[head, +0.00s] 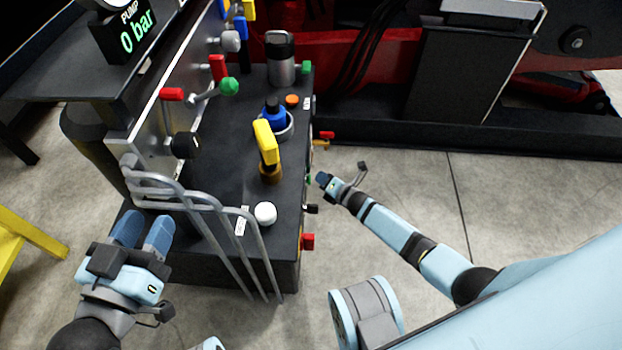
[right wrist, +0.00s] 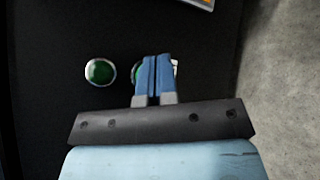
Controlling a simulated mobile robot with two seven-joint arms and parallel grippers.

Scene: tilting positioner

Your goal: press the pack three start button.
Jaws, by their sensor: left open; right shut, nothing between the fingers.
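My right gripper (head: 323,180) is shut and empty beside the right side face of the dark console (head: 215,185). In the right wrist view its closed fingers (right wrist: 155,62) are in front of a green button (right wrist: 136,74), which is mostly hidden. A second green button (right wrist: 100,71) with a pale ring is fully visible to the left. I cannot read which button is pack three, nor tell whether the fingertips touch the hidden one. My left gripper (head: 143,230) is open and empty at the console's near left.
Grey hose-like rails (head: 225,210) stand at the console's near edge. Its top carries a yellow handle (head: 266,142), a white knob (head: 265,213) and a blue knob (head: 273,113). A red part (head: 308,241) juts from its right side. Open floor (head: 420,180) lies to the right.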

